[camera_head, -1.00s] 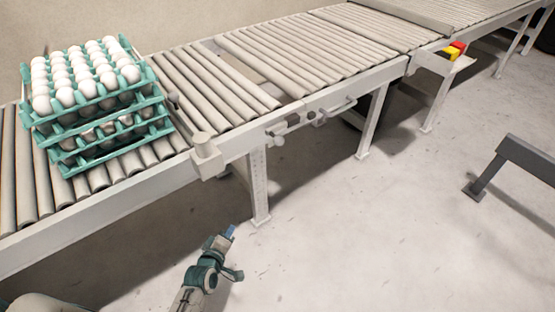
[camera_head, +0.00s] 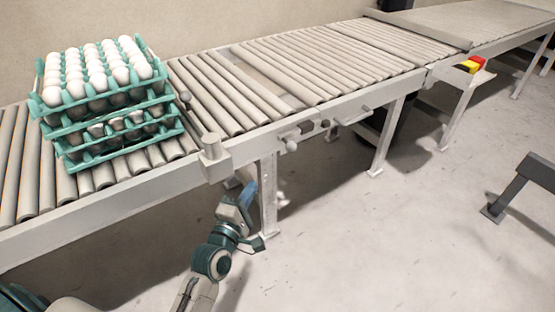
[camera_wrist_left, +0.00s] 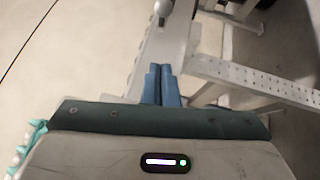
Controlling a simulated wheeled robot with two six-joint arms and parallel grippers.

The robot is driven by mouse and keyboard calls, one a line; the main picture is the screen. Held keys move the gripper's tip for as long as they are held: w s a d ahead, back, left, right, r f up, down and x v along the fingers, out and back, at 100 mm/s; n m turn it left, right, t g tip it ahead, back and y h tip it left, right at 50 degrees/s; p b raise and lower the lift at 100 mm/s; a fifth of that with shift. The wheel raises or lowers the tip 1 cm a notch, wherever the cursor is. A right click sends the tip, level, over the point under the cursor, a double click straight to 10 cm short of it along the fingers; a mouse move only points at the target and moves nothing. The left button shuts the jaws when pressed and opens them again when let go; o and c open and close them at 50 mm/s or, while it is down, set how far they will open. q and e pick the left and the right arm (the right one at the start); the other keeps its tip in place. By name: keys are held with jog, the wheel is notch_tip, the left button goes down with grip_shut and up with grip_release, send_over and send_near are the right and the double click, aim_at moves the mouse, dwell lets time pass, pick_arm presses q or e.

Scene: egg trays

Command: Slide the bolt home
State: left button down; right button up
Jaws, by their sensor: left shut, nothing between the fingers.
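The bolt (camera_head: 291,134) sits on the front side rail of the roller conveyor, with a round pale knob (camera_head: 291,146) hanging at its left end. Dark fittings (camera_head: 325,124) are just right of it. My left gripper (camera_head: 250,190) is below the rail, to the lower left of the knob and apart from it. Its blue fingers (camera_wrist_left: 161,72) are together and empty in the left wrist view. A pale rounded knob (camera_wrist_left: 163,8) shows at the top of that view, beyond the fingertips; I cannot tell for certain that it is the bolt's. My right gripper is not in view.
Stacked teal egg trays (camera_head: 118,142) with white eggs stand on the rollers at left. A stop post (camera_head: 212,158) rises from the rail right of them. A conveyor leg (camera_head: 268,195) stands near my left gripper. The floor at right is mostly clear.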

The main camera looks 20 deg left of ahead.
pick_arm(q)
jog(key=w+d+r, duration=0.2)
jog(key=w+d, duration=0.1)
jog(key=w, duration=0.9)
jog(key=shift+w+d, duration=0.2)
jog(key=shift+d, duration=0.1)
jog(key=shift+w, duration=0.1)
